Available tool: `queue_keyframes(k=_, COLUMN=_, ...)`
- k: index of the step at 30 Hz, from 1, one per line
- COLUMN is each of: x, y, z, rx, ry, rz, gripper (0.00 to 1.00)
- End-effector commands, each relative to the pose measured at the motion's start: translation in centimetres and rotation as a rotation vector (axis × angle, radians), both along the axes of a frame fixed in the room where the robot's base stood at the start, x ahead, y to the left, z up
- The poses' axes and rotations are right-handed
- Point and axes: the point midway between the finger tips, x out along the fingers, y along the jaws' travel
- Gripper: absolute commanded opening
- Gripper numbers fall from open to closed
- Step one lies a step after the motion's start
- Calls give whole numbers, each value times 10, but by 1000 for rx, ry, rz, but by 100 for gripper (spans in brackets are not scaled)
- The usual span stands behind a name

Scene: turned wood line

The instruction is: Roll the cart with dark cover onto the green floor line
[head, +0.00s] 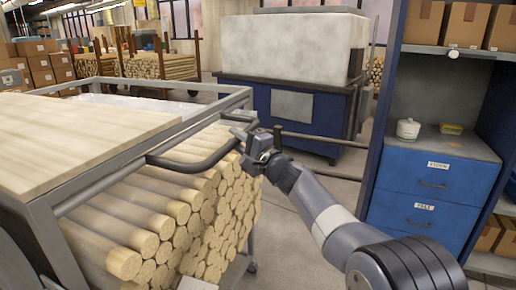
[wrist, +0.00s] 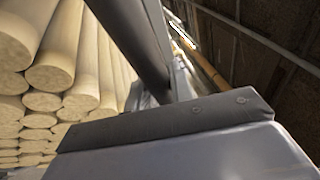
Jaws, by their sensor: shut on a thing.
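A grey metal-framed cart (head: 206,110) fills the left of the head view. Its near top is a pale wooden board (head: 75,140), and round pale dowels (head: 150,220) are stacked below. I see no dark cover on the parts of it in view. My gripper (head: 248,143) is shut on the cart's dark bar handle (head: 205,163), near the handle's right end. In the wrist view, a dark bar (wrist: 140,42) runs up from behind my gripper's padded finger (wrist: 170,125), with dowel ends (wrist: 45,100) at the left. No green floor line shows in either view.
A blue machine with a pale hood (head: 290,48) stands behind the cart. A blue drawer cabinet (head: 430,190) under shelves stands close on the right. Racks of dowels (head: 160,66) and cardboard boxes (head: 40,62) are at the back left. Grey floor (head: 290,205) shows between cart and cabinet.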

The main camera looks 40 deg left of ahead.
Motion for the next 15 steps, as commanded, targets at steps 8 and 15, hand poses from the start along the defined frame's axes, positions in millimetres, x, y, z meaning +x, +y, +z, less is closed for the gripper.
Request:
queue_keyframes(k=8, x=-7, y=24, z=-3, rx=-4, ry=0, rz=4, gripper=0)
queue_keyframes(k=15, x=-8, y=27, z=-2, rx=-4, ry=1, rz=4, gripper=0)
